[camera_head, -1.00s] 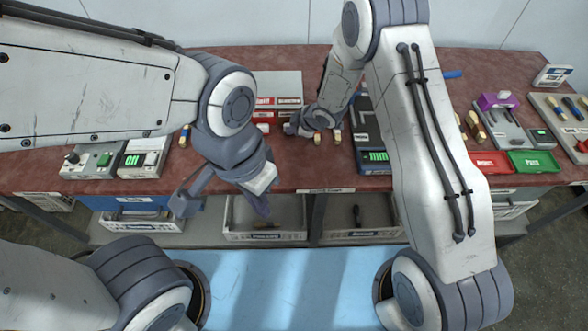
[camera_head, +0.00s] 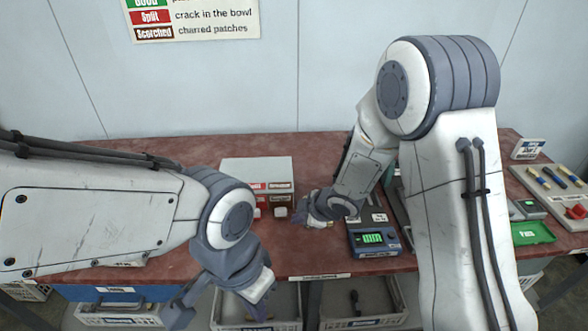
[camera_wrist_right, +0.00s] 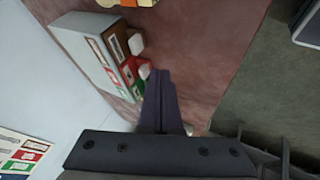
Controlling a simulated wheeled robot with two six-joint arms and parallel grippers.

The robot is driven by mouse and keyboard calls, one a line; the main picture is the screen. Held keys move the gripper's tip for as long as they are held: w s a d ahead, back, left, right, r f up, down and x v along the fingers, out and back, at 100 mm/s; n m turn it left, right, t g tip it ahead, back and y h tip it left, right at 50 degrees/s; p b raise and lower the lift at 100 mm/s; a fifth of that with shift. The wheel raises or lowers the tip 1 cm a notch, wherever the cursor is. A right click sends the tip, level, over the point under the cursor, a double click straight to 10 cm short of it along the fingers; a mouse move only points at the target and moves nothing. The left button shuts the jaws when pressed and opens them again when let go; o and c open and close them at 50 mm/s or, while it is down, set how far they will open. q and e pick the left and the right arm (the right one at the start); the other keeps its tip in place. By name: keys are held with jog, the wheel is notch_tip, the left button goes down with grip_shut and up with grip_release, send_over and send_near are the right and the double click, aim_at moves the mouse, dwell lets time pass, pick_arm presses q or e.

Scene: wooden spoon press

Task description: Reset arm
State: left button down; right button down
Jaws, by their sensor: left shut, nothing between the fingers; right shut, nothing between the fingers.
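My left gripper (camera_head: 222,306) is shut and empty. In the head view it hangs in front of the table's front edge, above the crates below. My right gripper (camera_head: 312,212) is over the red-brown table, just right of the box with red labels (camera_head: 262,178). It is shut and empty. In the right wrist view its dark fingers (camera_wrist_right: 160,105) lie together, beside the small white blocks at the foot of the labelled box (camera_wrist_right: 92,45). Parts of the table are hidden behind my arms.
A device with a green display (camera_head: 374,238) stands right of my right gripper. A green tray (camera_head: 532,233) and a board with pens and a red piece (camera_head: 552,190) are at the right. Open crates (camera_head: 362,322) sit below the front edge. A label chart (camera_head: 195,18) hangs on the wall.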

jog(key=s+r+m+h, duration=0.3)
jog(key=s+r+m, duration=0.1)
jog(key=s+r, duration=0.3)
jog(key=s+d+r+m+g, duration=0.1)
jog(key=s+r+m+g, duration=0.1)
jog(key=s, duration=0.9)
jog(key=s+r+m+g, duration=0.3)
jog(key=s+r, duration=0.1)
jog(key=s, duration=0.6)
jog(key=shift+s+d+m+g+h, duration=0.3)
jog(key=shift+s+d+h, duration=0.05)
jog(key=shift+h, duration=0.05)
